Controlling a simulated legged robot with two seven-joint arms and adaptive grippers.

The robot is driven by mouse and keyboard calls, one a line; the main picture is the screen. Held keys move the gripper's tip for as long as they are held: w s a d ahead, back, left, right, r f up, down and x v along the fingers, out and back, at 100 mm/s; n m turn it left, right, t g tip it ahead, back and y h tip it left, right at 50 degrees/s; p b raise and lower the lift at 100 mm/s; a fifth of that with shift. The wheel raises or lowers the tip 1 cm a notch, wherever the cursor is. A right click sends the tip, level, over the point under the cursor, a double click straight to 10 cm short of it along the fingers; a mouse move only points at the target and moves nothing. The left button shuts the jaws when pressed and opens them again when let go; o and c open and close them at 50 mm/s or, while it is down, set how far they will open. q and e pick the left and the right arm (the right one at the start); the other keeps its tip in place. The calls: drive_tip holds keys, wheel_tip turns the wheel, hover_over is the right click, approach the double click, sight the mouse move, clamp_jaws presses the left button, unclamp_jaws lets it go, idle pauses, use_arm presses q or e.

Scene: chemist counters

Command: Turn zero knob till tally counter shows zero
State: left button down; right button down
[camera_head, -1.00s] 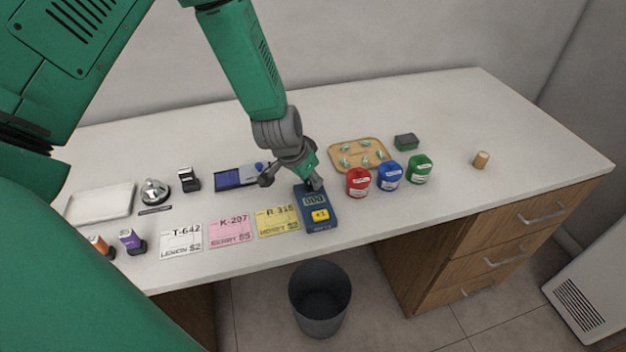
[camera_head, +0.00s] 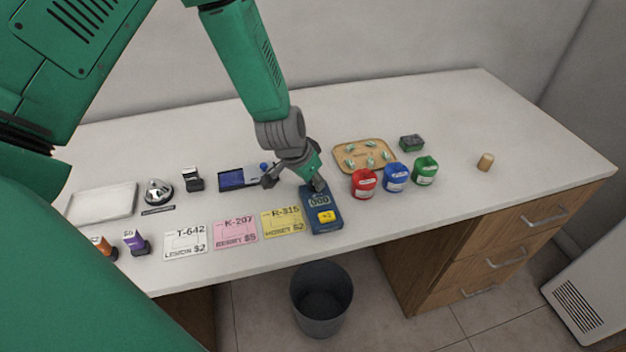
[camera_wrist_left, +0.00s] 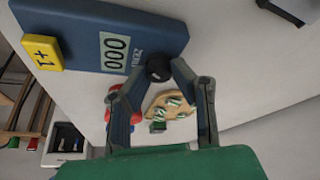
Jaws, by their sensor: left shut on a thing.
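The blue tally counter (camera_head: 322,214) lies near the front edge of the counter. Its display reads 000, clearest in the left wrist view (camera_wrist_left: 115,53), and a yellow +1 button (camera_head: 326,216) is on its face. The dark round zero knob (camera_wrist_left: 158,68) is at the counter's end beside the word ZERO. My left gripper (camera_head: 318,186) is at that end, with its fingertips on both sides of the knob, shut on it. It also shows in the left wrist view (camera_wrist_left: 157,77). My right gripper is not in view.
Red (camera_head: 363,184), blue (camera_head: 396,178) and green (camera_head: 425,171) containers stand right of the tally counter. A wooden tray (camera_head: 343,165) lies behind them. A yellow card (camera_head: 282,223) lies close on the left.

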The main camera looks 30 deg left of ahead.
use_arm(q)
drive_tip(key=shift+s+d+f, duration=0.1)
drive_tip(key=shift+s+d, duration=0.05)
drive_tip(key=shift+s, duration=0.05)
drive_tip(key=shift+a+f, duration=0.1)
drive_tip(key=shift+a, duration=0.15)
drive_tip(key=c, duration=1.4)
unclamp_jaws()
drive_tip(key=shift+w+d, duration=0.1)
drive_tip(key=shift+d, duration=0.05)
drive_tip(key=shift+r, duration=0.35)
drive_tip(key=v, duration=1.1)
drive_tip(key=shift+r, duration=0.2)
drive_tip(key=shift+o, duration=0.2)
